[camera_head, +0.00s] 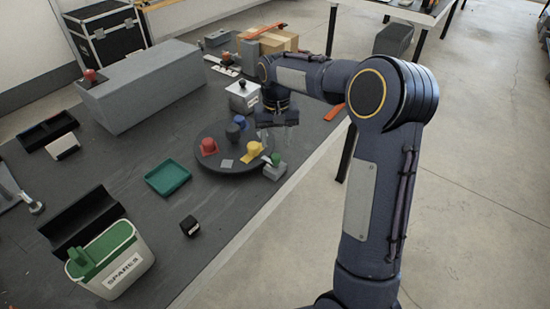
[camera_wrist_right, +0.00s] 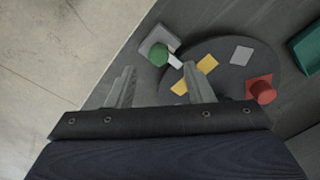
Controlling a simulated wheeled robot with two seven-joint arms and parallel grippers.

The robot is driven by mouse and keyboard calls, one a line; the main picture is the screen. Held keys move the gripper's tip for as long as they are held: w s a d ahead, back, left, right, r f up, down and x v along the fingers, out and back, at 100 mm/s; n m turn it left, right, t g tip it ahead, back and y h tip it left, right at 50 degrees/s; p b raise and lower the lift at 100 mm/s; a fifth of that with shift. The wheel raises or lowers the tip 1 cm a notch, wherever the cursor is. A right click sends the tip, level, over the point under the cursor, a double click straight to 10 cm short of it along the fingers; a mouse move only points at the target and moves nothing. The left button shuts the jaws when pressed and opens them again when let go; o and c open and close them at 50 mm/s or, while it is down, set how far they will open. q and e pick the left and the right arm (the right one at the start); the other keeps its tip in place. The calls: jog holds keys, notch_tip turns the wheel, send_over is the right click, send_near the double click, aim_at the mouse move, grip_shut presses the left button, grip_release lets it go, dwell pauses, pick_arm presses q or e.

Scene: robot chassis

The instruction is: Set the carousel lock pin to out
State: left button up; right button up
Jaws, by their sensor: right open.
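The carousel (camera_head: 205,163) is a round dark disc on the bench with coloured pieces on it; it also shows in the right wrist view (camera_wrist_right: 238,80). At its near right edge stands the lock pin's grey block (camera_head: 275,172) with a green knob (camera_head: 275,159). In the right wrist view the green knob (camera_wrist_right: 159,54) sits on the grey block, and a short pale piece (camera_wrist_right: 175,61) reaches from it towards the disc. My right gripper (camera_head: 280,127) is open and empty, above the carousel's right side. In the wrist view its fingertips (camera_wrist_right: 159,68) lie either side of the knob, apparently not touching it.
A red piece (camera_head: 208,146), a yellow piece (camera_head: 252,149) and a blue piece (camera_head: 240,122) stand on the carousel. Bare floor lies right of the bench.

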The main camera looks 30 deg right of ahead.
aim_at(276, 156)
jog(key=f, duration=0.8)
jog(key=shift+w+d+f, duration=0.1)
jog(key=shift+w+d, duration=0.15)
jog(key=shift+w, duration=0.15)
